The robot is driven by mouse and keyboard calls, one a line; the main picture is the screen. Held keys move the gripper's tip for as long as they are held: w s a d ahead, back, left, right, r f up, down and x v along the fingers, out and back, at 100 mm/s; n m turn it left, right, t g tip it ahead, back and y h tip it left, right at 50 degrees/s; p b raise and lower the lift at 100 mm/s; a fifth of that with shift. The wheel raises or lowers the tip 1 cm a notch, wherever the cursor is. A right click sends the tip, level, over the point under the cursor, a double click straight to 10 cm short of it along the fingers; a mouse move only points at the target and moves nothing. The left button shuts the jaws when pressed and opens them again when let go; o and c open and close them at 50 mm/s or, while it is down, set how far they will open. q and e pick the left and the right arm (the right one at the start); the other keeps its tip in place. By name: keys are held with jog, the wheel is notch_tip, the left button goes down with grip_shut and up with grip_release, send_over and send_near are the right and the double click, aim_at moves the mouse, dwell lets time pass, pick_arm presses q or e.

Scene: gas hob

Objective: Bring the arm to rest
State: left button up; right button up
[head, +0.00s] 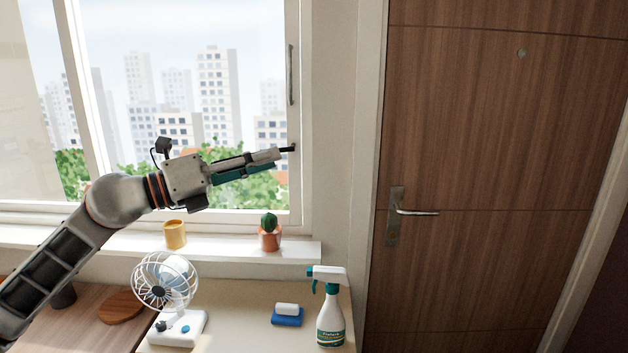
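My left arm comes in from the left in the head view and reaches up in front of the window. Its gripper (282,155) points right, level with the lower part of the window and above the sill. The gripper is seen from the side, so I cannot tell whether its fingers are open or shut. I see nothing hanging from it. My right gripper is not in view.
A white fan (183,329), a blue and white sponge (287,318) and a spray bottle (331,322) stand on the counter. A yellow cup (175,236) and a potted cactus (269,238) stand on the windowsill (215,247). A wooden door (490,130) is at right.

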pick_arm(q)
jog(key=s+a+f+n+t+y, duration=0.2)
jog(key=s+f+n+t+y, duration=0.1)
jog(key=f+n, duration=0.75)
jog(key=s+a+f+n+t+y, duration=0.25)
jog(key=f+n, duration=0.55)
jog(key=f, duration=0.6)
jog(key=s+a+f+n+t+y, duration=0.2)
jog(key=s+f+n+y, duration=0.15)
jog(key=f+n, duration=0.75)
jog(key=s+a+f+n+g+y, duration=0.2)
jog(key=s+f+n+g, duration=0.1)
jog(key=s+f, duration=0.7)
jog(key=s+a+f+n+g+y, duration=0.2)
jog(key=s+f+n+g, duration=0.1)
jog(key=s+f, duration=0.8)
notch_tip(320, 180, down, 5)
jog(key=shift+f+n+y, duration=0.15)
jog(key=shift+n+y, duration=0.2)
jog(key=shift+y, duration=0.05)
